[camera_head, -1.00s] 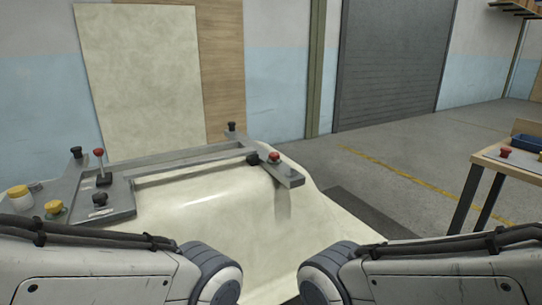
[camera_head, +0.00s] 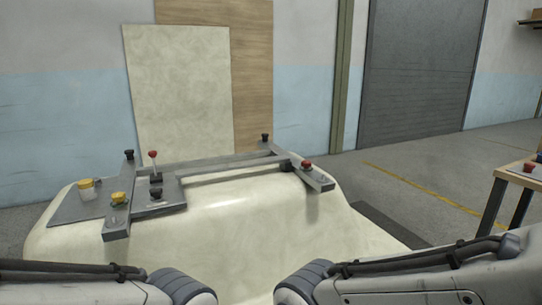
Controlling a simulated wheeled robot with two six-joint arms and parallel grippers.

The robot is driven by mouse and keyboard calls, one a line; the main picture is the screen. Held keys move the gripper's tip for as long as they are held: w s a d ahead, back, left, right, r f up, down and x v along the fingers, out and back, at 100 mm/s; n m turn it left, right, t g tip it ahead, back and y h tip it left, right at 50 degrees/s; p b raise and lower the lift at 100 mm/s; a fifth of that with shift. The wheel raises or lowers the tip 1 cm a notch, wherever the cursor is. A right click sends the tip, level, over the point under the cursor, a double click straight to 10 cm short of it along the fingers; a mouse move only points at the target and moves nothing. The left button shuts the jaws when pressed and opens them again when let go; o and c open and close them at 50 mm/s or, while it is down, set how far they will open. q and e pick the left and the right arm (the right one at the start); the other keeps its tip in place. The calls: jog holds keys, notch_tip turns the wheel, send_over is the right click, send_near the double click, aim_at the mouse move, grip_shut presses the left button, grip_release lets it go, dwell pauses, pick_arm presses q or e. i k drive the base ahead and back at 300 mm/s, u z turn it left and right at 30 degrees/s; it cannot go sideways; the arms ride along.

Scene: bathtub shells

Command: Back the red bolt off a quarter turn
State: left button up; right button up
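A red-topped knob or bolt head (camera_head: 307,164) sits on the right end of a grey metal frame (camera_head: 225,176). The frame lies across a cream bathtub shell (camera_head: 270,225). A red ball on a thin upright lever (camera_head: 153,155) stands on the frame's left plate. From this distance I cannot tell which red part is the bolt, or its turn angle. My two arms enter along the bottom edge, in front of the shell. Both grippers are outside the picture.
Black knobs (camera_head: 129,155) and yellow knobs (camera_head: 118,198) also stand on the frame side. A workbench (camera_head: 528,174) with a red knob (camera_head: 528,167) stands at right. Floor between shell and bench looks clear, with a dark mat (camera_head: 392,226).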

aim_at(307, 164)
jog(key=u, duration=0.1)
jog(key=i, duration=1.1)
jog(key=z, duration=0.65)
